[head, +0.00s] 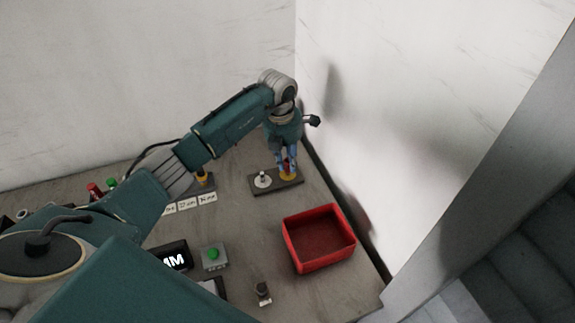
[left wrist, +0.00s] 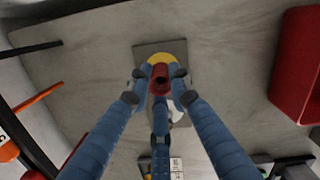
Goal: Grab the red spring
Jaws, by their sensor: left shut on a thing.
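The red spring (left wrist: 160,78) is a short red tube, seen end-on between the blue fingers in the left wrist view. In the head view it shows as a small red strip (head: 287,168). My left gripper (head: 287,160) points down with its fingers closed on the spring; the fingertips also show in the left wrist view (left wrist: 158,84). The spring is over the yellow disc (head: 288,175) on a dark grey plate (head: 276,187). I cannot tell whether it touches the disc. My right gripper is not in view.
A white disc with a peg (head: 263,180) is beside the yellow one. A red bin (head: 322,263) stands nearer on the right. A green-button box (head: 214,256) and a small dark part (head: 263,291) are in front. The wall is close to the right.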

